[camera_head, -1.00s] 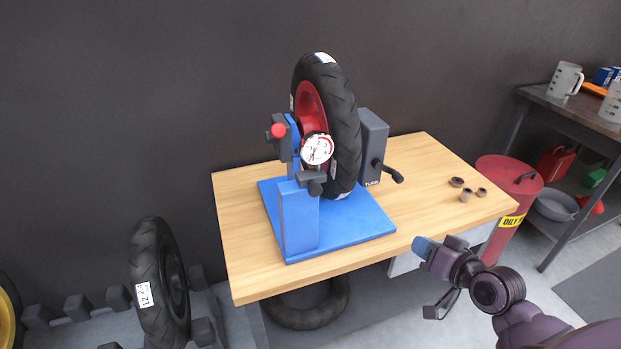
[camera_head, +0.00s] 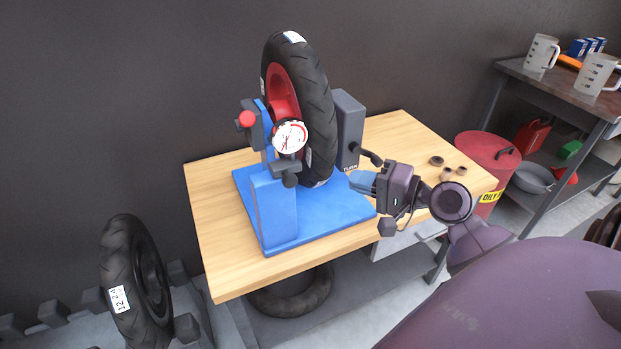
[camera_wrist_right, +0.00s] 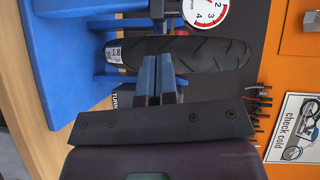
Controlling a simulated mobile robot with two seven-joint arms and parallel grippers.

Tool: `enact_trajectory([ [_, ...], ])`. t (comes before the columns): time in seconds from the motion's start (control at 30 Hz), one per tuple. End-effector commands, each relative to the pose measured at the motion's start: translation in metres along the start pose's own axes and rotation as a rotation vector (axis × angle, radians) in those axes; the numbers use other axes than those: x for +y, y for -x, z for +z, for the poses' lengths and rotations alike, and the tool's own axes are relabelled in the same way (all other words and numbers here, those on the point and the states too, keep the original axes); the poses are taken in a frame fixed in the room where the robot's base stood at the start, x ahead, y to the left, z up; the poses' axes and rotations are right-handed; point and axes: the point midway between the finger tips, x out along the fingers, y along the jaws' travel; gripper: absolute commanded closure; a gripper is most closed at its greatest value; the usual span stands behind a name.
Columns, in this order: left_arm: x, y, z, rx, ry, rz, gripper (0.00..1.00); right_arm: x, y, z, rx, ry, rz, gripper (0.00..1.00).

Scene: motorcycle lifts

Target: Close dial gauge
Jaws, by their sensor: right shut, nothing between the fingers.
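The dial gauge (camera_head: 290,137) has a round white face with red and black markings. It sits on a dark holder at the front of the blue wheel stand (camera_head: 275,212), in front of the black tyre (camera_head: 312,95) with its red rim. Part of the gauge face (camera_wrist_right: 205,10) also shows at the top of the right wrist view. My right gripper (camera_head: 358,183) is shut and empty, to the right of the gauge and apart from it, over the stand's base. Its blue fingers (camera_wrist_right: 157,78) are together in the wrist view. My left gripper is not in view.
The stand is on a wooden table (camera_head: 220,265). A grey block with a black handle (camera_head: 371,158) rises behind my right gripper. Small brown rings (camera_head: 447,173) lie at the table's right. A red bin (camera_head: 488,152) and a shelf (camera_head: 530,82) stand farther right.

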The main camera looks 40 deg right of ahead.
Motion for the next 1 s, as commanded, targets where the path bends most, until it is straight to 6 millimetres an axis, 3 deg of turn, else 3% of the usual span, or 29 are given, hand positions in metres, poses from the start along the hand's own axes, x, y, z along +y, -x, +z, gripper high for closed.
enact_trajectory([
  [0.4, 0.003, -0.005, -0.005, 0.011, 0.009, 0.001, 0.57, 0.000, -0.069, 0.000, 0.000, -0.001, -0.002, 1.00],
  [0.7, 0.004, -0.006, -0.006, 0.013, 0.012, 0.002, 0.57, 0.001, -0.090, 0.025, 0.000, 0.000, 0.000, 1.00],
  [1.0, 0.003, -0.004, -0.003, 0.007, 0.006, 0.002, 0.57, 0.001, -0.093, 0.029, 0.000, 0.001, 0.002, 1.00],
])
